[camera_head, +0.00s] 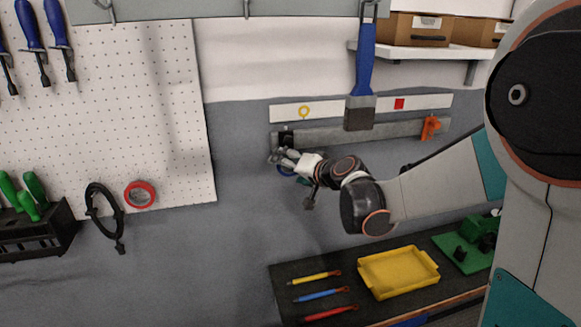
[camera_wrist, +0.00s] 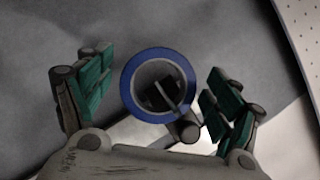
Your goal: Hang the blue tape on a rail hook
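The blue tape (camera_wrist: 128,95) is a ring between my gripper's fingers in the wrist view. In the head view only a small blue part of it (camera_head: 286,171) shows beside my gripper (camera_head: 283,160). My gripper (camera_wrist: 158,95) is open, with green-padded fingers on both sides of the tape and narrow gaps to it. A dark hook (camera_wrist: 163,95) shows inside the ring, and its grey rod runs to a round tip over the ring's lower right rim. I cannot tell whether the tape's weight rests on it. The grey rail (camera_head: 355,133) carries this black hook at its left end.
An orange clamp-like piece (camera_head: 430,127) is at the rail's right end. A white strip (camera_head: 350,107) with a yellow ring mark and red square runs above. A blue-handled scraper (camera_head: 362,70) hangs before it. A red tape (camera_head: 140,195) is on the pegboard. A yellow tray (camera_head: 398,291) stands below.

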